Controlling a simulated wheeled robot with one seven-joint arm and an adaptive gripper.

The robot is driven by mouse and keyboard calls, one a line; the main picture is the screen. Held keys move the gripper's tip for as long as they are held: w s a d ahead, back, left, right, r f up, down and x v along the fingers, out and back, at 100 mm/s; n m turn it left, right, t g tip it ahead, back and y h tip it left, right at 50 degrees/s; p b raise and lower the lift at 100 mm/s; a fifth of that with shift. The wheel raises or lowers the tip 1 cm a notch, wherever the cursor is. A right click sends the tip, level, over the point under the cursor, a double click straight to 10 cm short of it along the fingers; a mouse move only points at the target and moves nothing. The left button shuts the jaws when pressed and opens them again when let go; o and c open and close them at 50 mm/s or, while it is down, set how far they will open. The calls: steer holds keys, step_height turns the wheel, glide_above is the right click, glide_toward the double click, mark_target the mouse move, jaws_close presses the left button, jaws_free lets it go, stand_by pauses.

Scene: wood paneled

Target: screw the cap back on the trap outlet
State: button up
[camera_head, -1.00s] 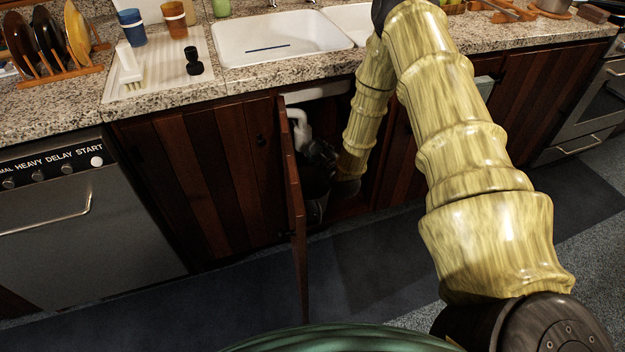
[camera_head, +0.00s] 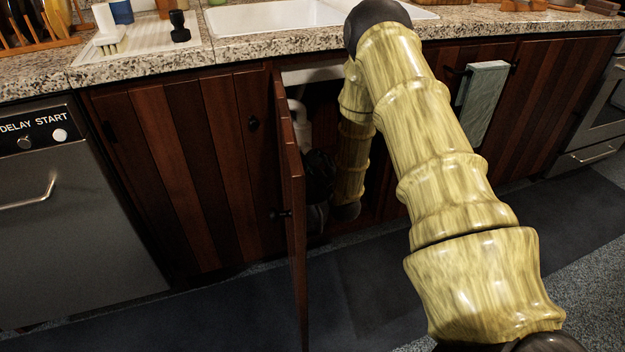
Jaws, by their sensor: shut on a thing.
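My gripper (camera_head: 320,178) is a dark shape inside the open sink cabinet, at the end of my arm that bends down into the opening. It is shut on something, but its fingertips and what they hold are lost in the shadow. A white drain pipe (camera_head: 301,122) shows above and to the left of the gripper, just behind the door's edge. The trap outlet and its cap cannot be made out. A greyish round object (camera_head: 316,216) sits low in the cabinet, below the gripper, partly hidden by the door.
The cabinet door (camera_head: 293,205) stands open toward me, close on the left of my gripper. The sink (camera_head: 270,17) and granite counter (camera_head: 140,66) are above. A towel (camera_head: 482,103) hangs on the right door. A dishwasher (camera_head: 70,220) is at left; dark mats (camera_head: 390,270) cover the floor.

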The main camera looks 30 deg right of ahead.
mark_target(312, 157)
steer(key=shift+w+f+b, duration=0.1)
steer(key=shift+f+b, duration=0.75)
steer(key=shift+b, duration=0.35)
steer(key=shift+x, duration=2.45)
steer(key=shift+w+d, duration=0.1)
steer(key=shift+w, duration=0.15)
